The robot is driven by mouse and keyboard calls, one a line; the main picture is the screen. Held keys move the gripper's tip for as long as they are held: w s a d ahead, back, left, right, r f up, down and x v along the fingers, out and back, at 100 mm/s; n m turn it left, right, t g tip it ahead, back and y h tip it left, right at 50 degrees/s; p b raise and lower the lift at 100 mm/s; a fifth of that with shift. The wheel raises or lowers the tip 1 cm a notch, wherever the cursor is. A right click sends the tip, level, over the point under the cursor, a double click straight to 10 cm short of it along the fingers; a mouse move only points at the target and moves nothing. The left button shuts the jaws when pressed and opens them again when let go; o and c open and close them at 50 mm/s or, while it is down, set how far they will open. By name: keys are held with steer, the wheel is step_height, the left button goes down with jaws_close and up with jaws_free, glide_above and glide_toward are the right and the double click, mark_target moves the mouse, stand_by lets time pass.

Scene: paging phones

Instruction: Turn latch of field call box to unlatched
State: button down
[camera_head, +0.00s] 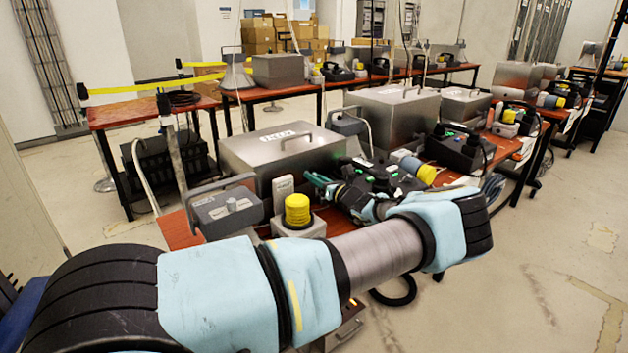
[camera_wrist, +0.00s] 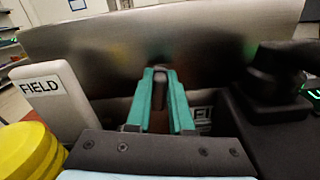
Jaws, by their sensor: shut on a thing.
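The field call box is a brushed-metal case (camera_head: 285,150) with a top handle and a white label, on the red-brown table. Its front face (camera_wrist: 90,55) fills the back of the wrist view. A light grey plate marked FIELD (camera_wrist: 42,95) stands at its left front; it also shows in the head view (camera_head: 283,188). My gripper (camera_wrist: 160,74), with teal fingers, is at the front face, right of the plate. It is shut on a small dark part, seemingly the latch, mostly hidden between the fingertips. I cannot tell the latch's angle. The fingers also show in the head view (camera_head: 318,181).
A yellow knob (camera_head: 297,209) on a grey base stands close at the left of my gripper. A black device (camera_wrist: 275,100) is close at the right. A grey control box (camera_head: 228,208) sits at the table's left end. More metal cases (camera_head: 395,112) stand behind.

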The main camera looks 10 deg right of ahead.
steer(key=m, duration=0.3)
steer(key=shift+d+f+m+b, duration=0.1)
steer(key=shift+d+m+b, duration=0.05)
steer(key=shift+m+b, duration=0.2)
steer(key=m, duration=0.3)
steer(key=shift+w+d+f+m+b, duration=0.1)
steer(key=shift+w+d+m+b, duration=0.05)
steer(key=shift+m+b, duration=0.15)
steer(key=m, duration=0.6)
steer(key=shift+d+f+m+b, duration=0.15)
steer(key=shift+f+m+b, duration=0.1)
steer(key=shift+f+b, duration=0.05)
steer(key=c, duration=0.8)
jaws_free()
